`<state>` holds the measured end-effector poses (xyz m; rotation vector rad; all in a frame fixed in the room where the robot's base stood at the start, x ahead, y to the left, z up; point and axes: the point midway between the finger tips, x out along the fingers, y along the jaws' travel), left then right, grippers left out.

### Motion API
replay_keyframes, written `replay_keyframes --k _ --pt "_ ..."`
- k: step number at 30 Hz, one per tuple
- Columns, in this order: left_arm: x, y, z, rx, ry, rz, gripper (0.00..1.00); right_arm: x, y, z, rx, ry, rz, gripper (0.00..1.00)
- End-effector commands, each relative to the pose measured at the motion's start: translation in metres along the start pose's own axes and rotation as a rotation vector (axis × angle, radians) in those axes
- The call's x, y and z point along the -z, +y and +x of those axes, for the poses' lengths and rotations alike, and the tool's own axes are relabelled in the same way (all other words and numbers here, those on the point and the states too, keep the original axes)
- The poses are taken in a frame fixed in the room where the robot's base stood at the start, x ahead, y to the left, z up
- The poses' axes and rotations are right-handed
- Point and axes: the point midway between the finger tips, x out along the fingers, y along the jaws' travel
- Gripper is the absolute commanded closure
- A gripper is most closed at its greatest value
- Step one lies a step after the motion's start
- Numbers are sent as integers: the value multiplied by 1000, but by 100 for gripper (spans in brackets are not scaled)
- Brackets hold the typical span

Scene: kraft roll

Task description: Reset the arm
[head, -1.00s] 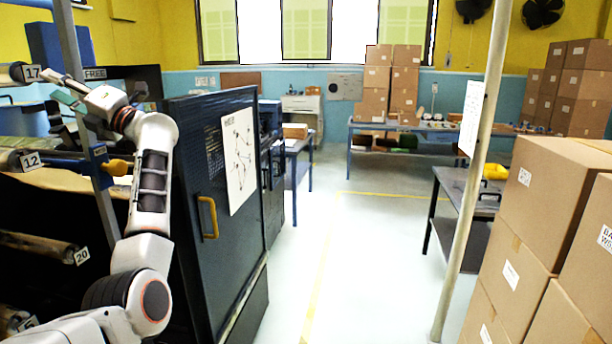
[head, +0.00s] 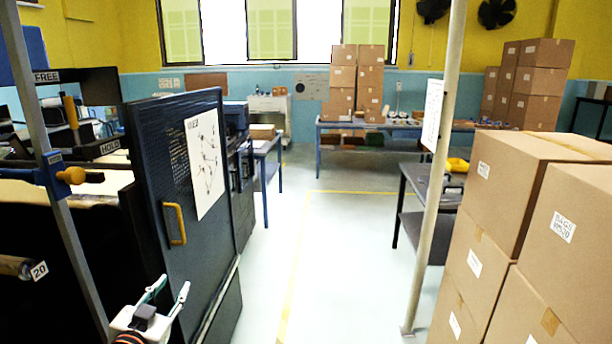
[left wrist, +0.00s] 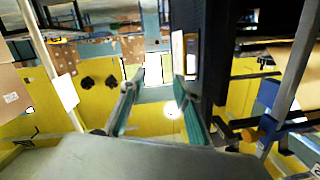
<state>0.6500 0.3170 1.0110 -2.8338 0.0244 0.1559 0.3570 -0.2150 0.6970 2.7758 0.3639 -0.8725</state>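My left gripper (head: 167,291) is low in the head view, in front of the foot of the dark blue cabinet door (head: 178,190). Its two fingers point up and stand apart. In the left wrist view the two teal-edged fingers (left wrist: 156,108) are also spread, with nothing between them. Most of the left arm is below the picture. My right gripper is in neither view.
At left stand a grey post with a yellow knob (head: 72,175) and a roll tagged 20 (head: 16,266). Stacked cartons (head: 510,200) and a pale pole (head: 437,170) stand at right. The floor (head: 320,260) between is clear.

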Motion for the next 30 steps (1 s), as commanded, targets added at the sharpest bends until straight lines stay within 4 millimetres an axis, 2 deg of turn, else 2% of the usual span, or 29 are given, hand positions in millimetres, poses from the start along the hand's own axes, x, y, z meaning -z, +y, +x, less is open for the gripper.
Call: replay_keyframes --k 1,3,6,9,15,26,27,30 --pt "-28 12 -21 -18 -83 55 68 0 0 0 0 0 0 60" --pt "-65 23 -51 -38 -202 136 68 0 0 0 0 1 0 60" --pt "-108 32 -98 -61 -362 243 68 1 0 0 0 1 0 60" --pt "-138 34 -139 -74 -486 324 68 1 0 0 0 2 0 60" --pt "-171 29 -199 -84 -655 435 68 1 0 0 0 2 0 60" --pt "-197 12 -284 -90 -869 574 68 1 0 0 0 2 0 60" --pt "-199 13 -288 -93 -879 578 68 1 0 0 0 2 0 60" --pt "-208 28 -278 -117 -843 542 68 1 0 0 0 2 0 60"
